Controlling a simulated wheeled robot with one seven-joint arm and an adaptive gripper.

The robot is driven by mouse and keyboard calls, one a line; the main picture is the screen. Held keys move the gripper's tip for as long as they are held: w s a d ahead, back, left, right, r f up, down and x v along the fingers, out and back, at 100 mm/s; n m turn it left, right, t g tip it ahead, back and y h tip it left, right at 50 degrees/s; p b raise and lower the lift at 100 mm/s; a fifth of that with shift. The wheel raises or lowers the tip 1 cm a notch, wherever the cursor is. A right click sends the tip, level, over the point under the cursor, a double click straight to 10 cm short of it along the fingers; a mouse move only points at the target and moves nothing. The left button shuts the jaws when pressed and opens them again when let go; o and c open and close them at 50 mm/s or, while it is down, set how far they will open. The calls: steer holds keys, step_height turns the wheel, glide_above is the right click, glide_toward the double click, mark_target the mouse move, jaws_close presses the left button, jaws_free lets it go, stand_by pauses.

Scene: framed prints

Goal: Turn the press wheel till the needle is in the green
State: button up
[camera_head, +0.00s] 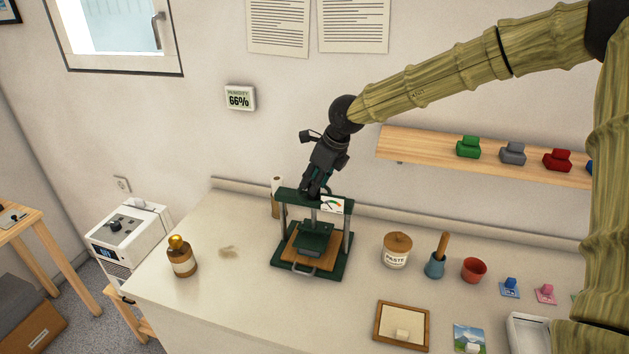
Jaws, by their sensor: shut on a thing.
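The dark green press (290,196) stands on the worktop, with two pillars, a green plate and a wooden board with a metal handle at its front. A white gauge (333,205) with a coloured arc sits at the right of its top beam. The needle is too small for me to read. My gripper (313,190) points down at the top of the press and is shut on the press wheel, which it mostly hides. Only a bit of dark green rim shows beside the fingers.
A brown bottle (183,258) stands left of the press, and a paper roll (277,190) behind it. A paste jar (397,251), a blue pot (434,266) and a red cup (473,270) stand to the right. A wooden frame (376,322) lies in front. A wall shelf (430,150) is at the right.

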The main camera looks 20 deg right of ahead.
steer(key=shift+m, duration=0.4)
steer(key=m+h+b, duration=0.1)
steer(key=m+b, duration=0.1)
steer(key=m+t+b, duration=0.1)
steer(key=m, duration=0.1)
steer(key=shift+m+h+b, duration=0.4)
steer(key=shift+a+r+m+h+b, duration=0.1)
steer(key=shift+m+h+b, duration=0.8)
steer(key=shift+m, duration=1)
steer(key=shift+w+r, duration=0.1)
steer(key=o, duration=0.9)
steer(key=shift+o, duration=0.6)
steer(key=v, duration=1.1)
steer(key=shift+s+r, duration=0.25)
steer(key=shift+r, duration=0.05)
